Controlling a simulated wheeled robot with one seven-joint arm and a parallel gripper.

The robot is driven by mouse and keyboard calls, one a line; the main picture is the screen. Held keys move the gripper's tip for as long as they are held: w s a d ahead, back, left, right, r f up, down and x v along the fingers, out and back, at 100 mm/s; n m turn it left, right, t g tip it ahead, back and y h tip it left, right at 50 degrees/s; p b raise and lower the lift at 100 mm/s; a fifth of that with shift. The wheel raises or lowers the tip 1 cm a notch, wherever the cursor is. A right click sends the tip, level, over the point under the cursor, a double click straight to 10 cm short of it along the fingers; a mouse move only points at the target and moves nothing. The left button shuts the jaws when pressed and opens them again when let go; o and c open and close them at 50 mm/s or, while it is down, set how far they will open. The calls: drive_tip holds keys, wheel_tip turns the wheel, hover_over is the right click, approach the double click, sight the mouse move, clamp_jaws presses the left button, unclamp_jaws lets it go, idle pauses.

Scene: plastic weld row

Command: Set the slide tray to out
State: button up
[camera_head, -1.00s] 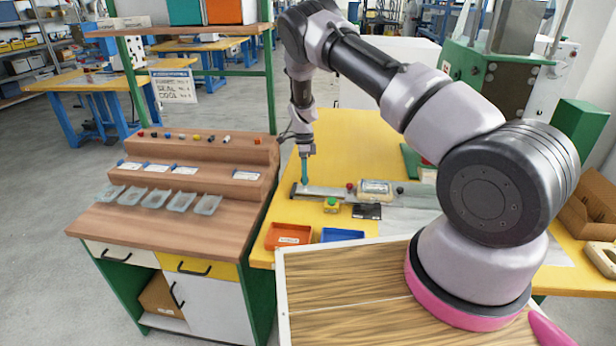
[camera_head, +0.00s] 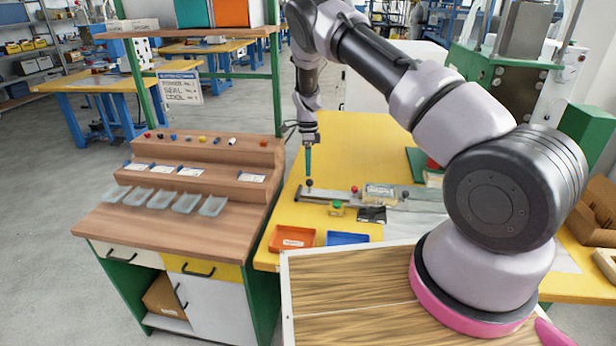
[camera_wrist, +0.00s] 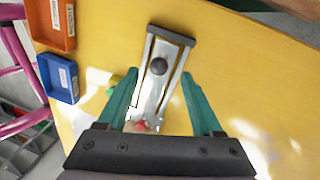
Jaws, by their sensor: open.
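The slide tray (camera_head: 328,194) is a long pale metal strip with a dark edge, lying on the yellow table. A dark round knob (camera_head: 309,183) stands near its left end. In the wrist view the knob (camera_wrist: 158,66) sits close to the dark end bar of the slide (camera_wrist: 171,35). My gripper (camera_head: 308,176) points down just above the knob. Its teal fingers are open and empty, spread on either side of the strip in the wrist view (camera_wrist: 159,76).
A green-yellow button box (camera_head: 337,208), a red knob (camera_head: 354,189), a clear-topped block (camera_head: 380,192) and a black plate (camera_head: 372,214) stand around the strip. An orange bin (camera_head: 292,239) and a blue bin (camera_head: 347,238) are in front. The yellow table behind is clear.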

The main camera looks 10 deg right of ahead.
wheel_tip(320, 180, up, 6)
drive_tip(key=w, duration=0.1)
idle(0.4)
drive_tip(key=s+d+r+n+t+y, duration=0.1)
drive_tip(key=s+d+r+n, duration=0.15)
drive_tip(key=r, duration=0.75)
drive_tip(key=s+d+r+n+t+y, duration=0.1)
drive_tip(key=s+d+r+t, duration=0.2)
drive_tip(key=r, duration=0.7)
drive_tip(key=s+d+r+n+y, duration=0.1)
drive_tip(key=s+d+r+n, duration=0.3)
drive_tip(key=r, duration=0.6)
drive_tip(key=s+d+r+n+t, duration=0.1)
drive_tip(key=s+r, duration=0.4)
drive_tip(key=s, duration=0.3)
drive_tip(key=s+d+r+n+t, duration=0.2)
drive_tip(key=s+r, duration=0.3)
drive_tip(key=s, duration=0.2)
drive_tip(key=s+d+n+t+h, duration=0.1)
drive_tip(key=s+n, duration=0.3)
drive_tip(key=s, duration=0.9)
drive_tip(key=shift+s+d+t, duration=0.15)
drive_tip(key=shift+d+t, duration=0.05)
drive_tip(key=shift+t, duration=0.5)
